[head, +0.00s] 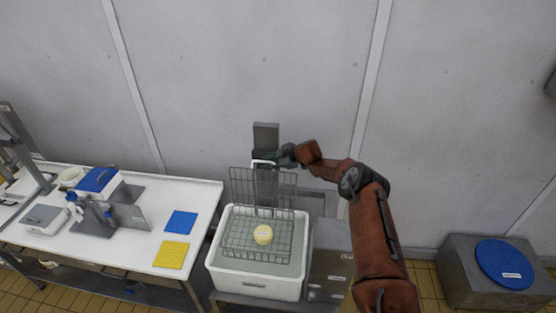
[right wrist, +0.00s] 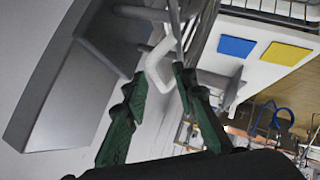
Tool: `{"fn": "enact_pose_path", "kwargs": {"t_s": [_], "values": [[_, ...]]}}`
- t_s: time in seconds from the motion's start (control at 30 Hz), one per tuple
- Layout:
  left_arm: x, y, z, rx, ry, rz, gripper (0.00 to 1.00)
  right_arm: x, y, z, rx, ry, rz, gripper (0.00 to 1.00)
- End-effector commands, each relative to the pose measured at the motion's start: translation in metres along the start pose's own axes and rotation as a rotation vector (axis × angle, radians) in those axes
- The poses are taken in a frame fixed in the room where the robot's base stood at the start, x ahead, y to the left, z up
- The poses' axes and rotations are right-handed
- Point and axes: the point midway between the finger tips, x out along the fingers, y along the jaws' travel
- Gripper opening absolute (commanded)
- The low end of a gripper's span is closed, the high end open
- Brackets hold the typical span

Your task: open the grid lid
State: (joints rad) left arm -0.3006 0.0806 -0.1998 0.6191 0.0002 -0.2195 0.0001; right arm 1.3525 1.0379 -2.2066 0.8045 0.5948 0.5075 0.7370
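The grid lid (head: 252,188) is a wire mesh panel in the head view. It stands raised, close to upright, at the back of a wire basket (head: 275,238) set in a white tub. Its white handle (head: 264,162) is at the top edge and shows close up in the right wrist view (right wrist: 158,66). My right gripper (head: 280,158) is at this handle. Its green fingers (right wrist: 161,76) lie on both sides of the handle and look closed on it, with little gap. My left gripper is not in view.
A grey post (head: 266,135) stands right behind the lid. A white table (head: 130,240) with blue and yellow mats is at the left. A metal box with a blue disc (head: 504,263) is at the right.

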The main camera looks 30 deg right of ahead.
Motion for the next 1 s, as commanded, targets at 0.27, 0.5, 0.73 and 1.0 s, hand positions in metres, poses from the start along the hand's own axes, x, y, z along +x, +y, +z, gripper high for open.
{"fn": "enact_pose_path", "kwargs": {"t_s": [0.27, 0.5, 0.73, 1.0], "values": [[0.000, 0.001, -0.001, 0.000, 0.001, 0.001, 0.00, -0.051, 0.002, -0.002, 0.000, 0.004, 0.004, 0.26], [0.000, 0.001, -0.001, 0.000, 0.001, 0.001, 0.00, -0.085, 0.001, -0.003, -0.002, 0.004, 0.002, 0.26], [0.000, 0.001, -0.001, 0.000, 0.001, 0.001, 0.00, -0.096, 0.000, -0.003, -0.003, 0.004, 0.001, 0.26], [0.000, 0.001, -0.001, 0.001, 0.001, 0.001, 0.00, -0.096, 0.000, -0.003, -0.003, 0.003, 0.001, 0.26]]}}
